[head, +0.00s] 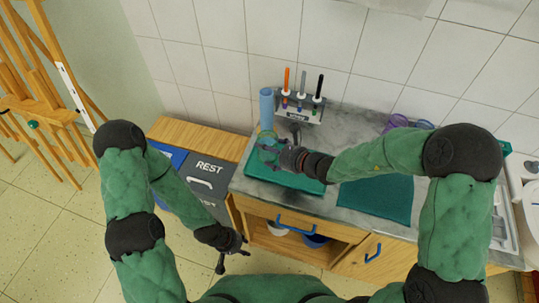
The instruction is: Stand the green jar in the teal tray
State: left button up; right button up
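The teal tray (255,176) lies on the grey counter, left of the middle. A small translucent green jar (266,136) appears upright at the tray's back left part, partly hidden by my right gripper. My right gripper (268,150) reaches in from the right and has its fingers at the jar. I cannot tell whether they are closed on it, or whether the jar's base touches the tray. My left gripper (232,262) hangs low in front of the cabinet, away from the counter objects, with its fingers apart and nothing between them.
A tall light-blue cylinder (266,107) stands behind the jar. A rack with several upright tools (300,108) is at the wall. A dark teal mat (376,200) lies right of the tray. Purple cups (397,122) stand at the back right. Bins (203,180) stand left of the counter.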

pick_arm(q)
jog(key=shift+f, duration=0.45)
pick_arm(e)
jog(key=shift+f, duration=0.8)
jog(key=shift+f+b, duration=0.2)
jog(key=shift+b, duration=0.15)
jog(key=o, duration=1)
pick_arm(q)
jog(key=shift+f, duration=0.1)
pick_arm(e)
jog(key=shift+r, duration=0.15)
jog(key=shift+s+d+r+p, duration=0.15)
jog(key=shift+r+p, duration=0.05)
jog(key=shift+p, duration=0.15)
pick_arm(q)
jog(key=shift+r+p, duration=1.65)
jog(key=shift+r, duration=0.25)
pick_arm(e)
jog(key=shift+v, duration=5.8)
